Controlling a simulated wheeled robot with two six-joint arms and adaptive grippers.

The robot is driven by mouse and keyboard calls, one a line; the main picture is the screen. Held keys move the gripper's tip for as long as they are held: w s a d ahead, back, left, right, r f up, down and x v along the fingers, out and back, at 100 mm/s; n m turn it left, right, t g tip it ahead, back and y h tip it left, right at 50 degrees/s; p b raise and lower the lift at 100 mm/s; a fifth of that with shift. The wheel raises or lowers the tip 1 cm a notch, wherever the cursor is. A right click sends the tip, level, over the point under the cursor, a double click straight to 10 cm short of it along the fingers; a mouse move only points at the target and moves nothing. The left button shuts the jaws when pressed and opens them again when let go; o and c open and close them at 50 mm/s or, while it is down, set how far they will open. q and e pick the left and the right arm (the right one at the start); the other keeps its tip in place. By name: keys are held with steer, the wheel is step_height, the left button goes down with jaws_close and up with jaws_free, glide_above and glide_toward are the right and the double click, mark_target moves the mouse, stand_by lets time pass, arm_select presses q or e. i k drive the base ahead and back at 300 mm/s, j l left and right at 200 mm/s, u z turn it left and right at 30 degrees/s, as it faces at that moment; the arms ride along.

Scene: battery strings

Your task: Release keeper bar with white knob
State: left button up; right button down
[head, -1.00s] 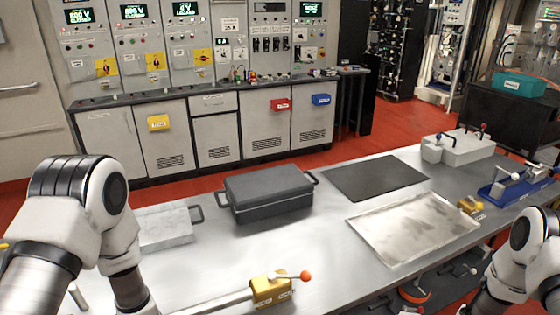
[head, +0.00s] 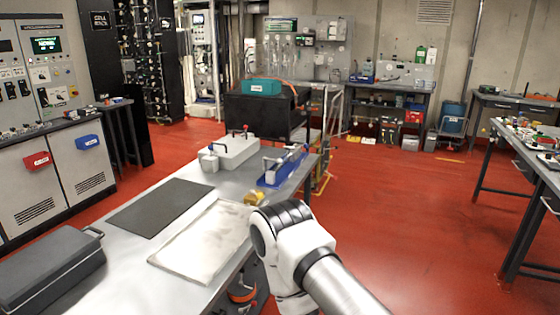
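A blue fixture (head: 271,180) stands at the far right end of the steel bench, with a pale grey-white part and a dark upright on it. I cannot make out for certain a keeper bar or a white knob there. A small brass-yellow block (head: 255,197) sits on the bench edge in front of the fixture, partly behind my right arm. A pale grey box (head: 238,152) with red-tipped and dark handles stands just left of the fixture. My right arm crosses the lower middle; its gripper is not visible. My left arm and gripper are out of view.
A black cart with a teal bin (head: 263,88) stands beyond the bench. Red floor (head: 410,215) lies open to the right, before another cluttered table.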

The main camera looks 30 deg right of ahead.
mark_target(279, 160)
steer(key=z, duration=1.05)
steer(key=i+l, duration=0.1)
steer(key=i, duration=0.25)
steer(key=z, duration=0.05)
